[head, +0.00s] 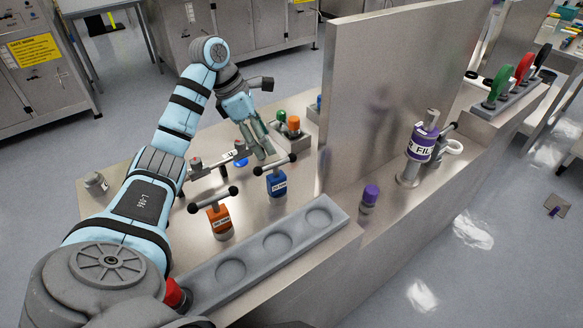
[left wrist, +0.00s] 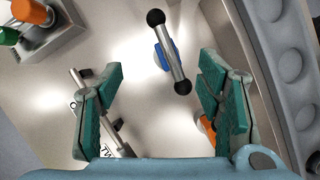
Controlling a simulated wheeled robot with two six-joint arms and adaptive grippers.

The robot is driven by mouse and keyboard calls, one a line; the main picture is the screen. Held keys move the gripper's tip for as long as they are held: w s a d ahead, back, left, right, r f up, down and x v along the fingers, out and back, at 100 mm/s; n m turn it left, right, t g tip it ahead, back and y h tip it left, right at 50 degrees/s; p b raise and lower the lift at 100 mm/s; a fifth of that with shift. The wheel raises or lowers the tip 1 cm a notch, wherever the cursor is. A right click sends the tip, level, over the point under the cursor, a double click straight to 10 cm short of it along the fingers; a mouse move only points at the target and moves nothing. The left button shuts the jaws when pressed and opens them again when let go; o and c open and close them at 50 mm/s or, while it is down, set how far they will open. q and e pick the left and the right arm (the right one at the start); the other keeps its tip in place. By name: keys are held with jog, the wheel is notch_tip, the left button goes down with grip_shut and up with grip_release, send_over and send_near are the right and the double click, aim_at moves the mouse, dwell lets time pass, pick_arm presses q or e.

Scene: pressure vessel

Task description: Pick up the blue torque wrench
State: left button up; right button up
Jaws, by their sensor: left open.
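The blue torque wrench (head: 277,186) stands upright on the metal bench, with a dark T-bar handle with black ball ends across its top. In the left wrist view, its handle (left wrist: 172,52) shows from above, beyond and between the fingertips, with a bit of blue body beside it. My left gripper (head: 263,147) is open and points down just behind and left of the wrench in the head view. In the left wrist view, its green-padded fingers (left wrist: 160,78) are spread wide with nothing between the pads. My right gripper is not in view.
An orange T-handled tool (head: 220,222) stands left of the blue one. A grey tray (head: 300,222) with round recesses lies along the front edge. A block with green and orange knobs (head: 292,137) stands behind. A tall metal panel (head: 385,90) rises at right.

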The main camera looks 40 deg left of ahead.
pick_arm(q)
jog(key=b, duration=0.5)
send_over(279, 174)
jog(key=s+a, duration=0.2)
jog(key=f, duration=0.6)
jog(key=shift+w, duration=0.25)
jog(key=p+x, duration=0.1)
jog(key=x, duration=0.6)
jog(key=shift+w+f, duration=0.2)
jog(key=shift+w, duration=0.05)
jog(key=shift+s, duration=0.1)
grip_shut()
